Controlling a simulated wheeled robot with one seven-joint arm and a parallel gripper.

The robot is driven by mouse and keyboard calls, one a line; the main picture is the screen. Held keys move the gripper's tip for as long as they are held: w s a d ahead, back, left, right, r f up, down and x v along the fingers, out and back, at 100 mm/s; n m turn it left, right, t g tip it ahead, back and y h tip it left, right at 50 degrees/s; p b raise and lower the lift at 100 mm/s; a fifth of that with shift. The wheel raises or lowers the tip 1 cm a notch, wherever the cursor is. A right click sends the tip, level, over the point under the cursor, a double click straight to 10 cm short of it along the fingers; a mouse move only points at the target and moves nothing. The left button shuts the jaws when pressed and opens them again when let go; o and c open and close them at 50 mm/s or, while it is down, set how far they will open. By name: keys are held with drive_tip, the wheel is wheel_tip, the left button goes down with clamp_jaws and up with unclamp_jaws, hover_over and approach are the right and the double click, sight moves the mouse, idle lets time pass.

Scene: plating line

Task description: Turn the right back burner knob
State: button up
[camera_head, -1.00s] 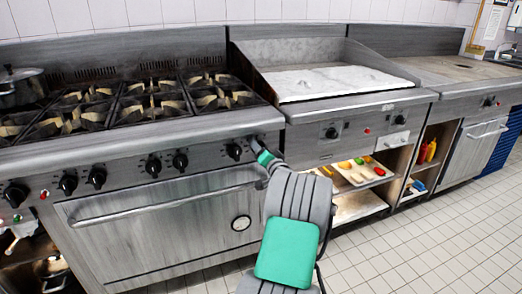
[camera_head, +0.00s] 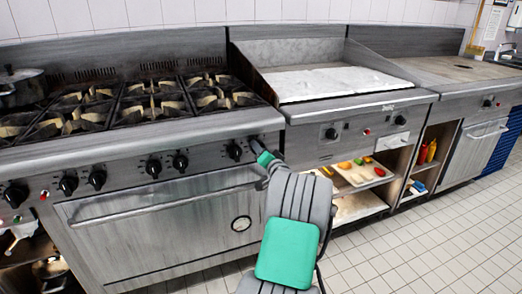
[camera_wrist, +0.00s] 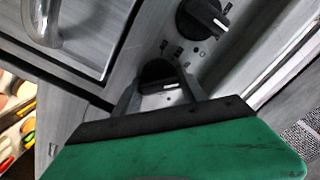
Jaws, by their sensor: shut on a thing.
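The stove's front panel carries a row of black knobs. My gripper (camera_head: 256,144) is at the rightmost end of this row, just below the right front corner of the cooktop. In the wrist view my gripper (camera_wrist: 161,88) has one finger on each side of a black knob (camera_wrist: 157,72) and is shut on it. A light mark shows on this knob; my fingers cover part of it. The neighbouring knob (camera_wrist: 203,18) is free, and also shows in the head view (camera_head: 234,151). The burners (camera_head: 160,98) sit above the panel, with no flame visible.
The oven door handle (camera_head: 165,204) runs below the knobs and shows close by in the wrist view (camera_wrist: 42,22). A griddle (camera_head: 335,84) stands to the right, over a shelf with a food tray (camera_head: 345,184). A pot (camera_head: 22,86) is at far left. The tiled floor in front is clear.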

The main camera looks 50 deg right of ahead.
drive_tip(key=shift+m, duration=0.4)
drive_tip(key=m+p, duration=0.2)
drive_tip(key=m, duration=0.2)
drive_tip(key=shift+p, duration=0.35)
drive_tip(key=shift+f+m+p, duration=0.2)
drive_tip(key=shift+m+p, duration=0.8)
drive_tip(key=shift+m, duration=1)
drive_tip(key=o, duration=1.3)
drive_tip(key=shift+d, duration=0.1)
drive_tip(key=v, duration=0.8)
